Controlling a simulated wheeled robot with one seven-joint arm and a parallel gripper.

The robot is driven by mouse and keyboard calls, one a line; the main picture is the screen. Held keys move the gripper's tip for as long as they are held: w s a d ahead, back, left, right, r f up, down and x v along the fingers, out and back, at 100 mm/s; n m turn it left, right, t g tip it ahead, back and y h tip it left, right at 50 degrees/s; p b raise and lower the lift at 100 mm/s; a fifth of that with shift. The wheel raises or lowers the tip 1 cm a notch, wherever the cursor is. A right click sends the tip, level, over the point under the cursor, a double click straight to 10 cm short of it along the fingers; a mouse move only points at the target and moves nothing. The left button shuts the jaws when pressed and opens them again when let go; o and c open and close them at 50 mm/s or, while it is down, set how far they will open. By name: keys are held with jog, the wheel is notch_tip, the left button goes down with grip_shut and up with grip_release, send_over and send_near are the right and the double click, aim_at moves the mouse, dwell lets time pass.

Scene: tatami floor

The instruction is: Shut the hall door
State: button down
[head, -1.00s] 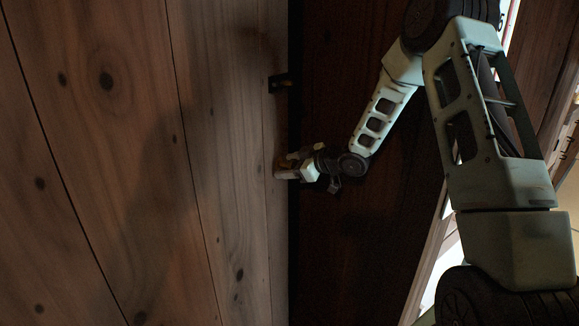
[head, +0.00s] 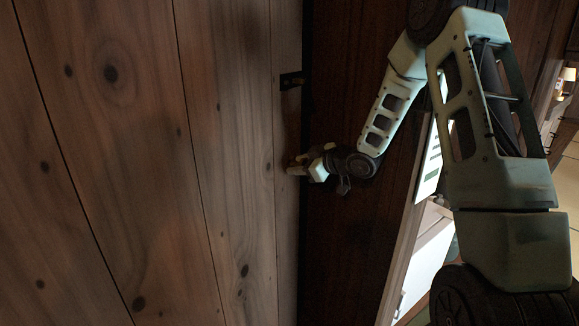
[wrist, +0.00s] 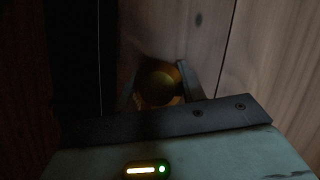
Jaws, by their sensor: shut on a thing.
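The hall door (head: 150,160) is a tall panel of knotty wood planks that fills the left of the head view. It also shows in the wrist view (wrist: 265,60). Its right edge stands beside a black vertical strip. My gripper (head: 297,163) is at that edge, reached from the right. In the wrist view my gripper (wrist: 160,88) has its two fingers on either side of a round brass knob (wrist: 157,82) and is shut on it. The knob is mostly hidden by the gripper in the head view. I cannot tell how far the door stands open.
A small dark metal fitting (head: 291,80) is on the door edge above my gripper. Dark reddish wood (head: 345,240) stands right of the black strip. Beyond it, at the far right, a bright room shows with a small lit lamp (head: 568,75) and a pale floor.

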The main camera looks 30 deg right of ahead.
aim_at(290, 134)
jog(key=shift+s, duration=0.35)
jog(key=shift+w, duration=0.1)
jog(key=c, duration=0.8)
grip_release()
jog(key=shift+c, duration=0.2)
notch_tip(290, 134, up, 10)
jog(key=shift+r+p, duration=0.1)
jog(key=shift+p, duration=0.75)
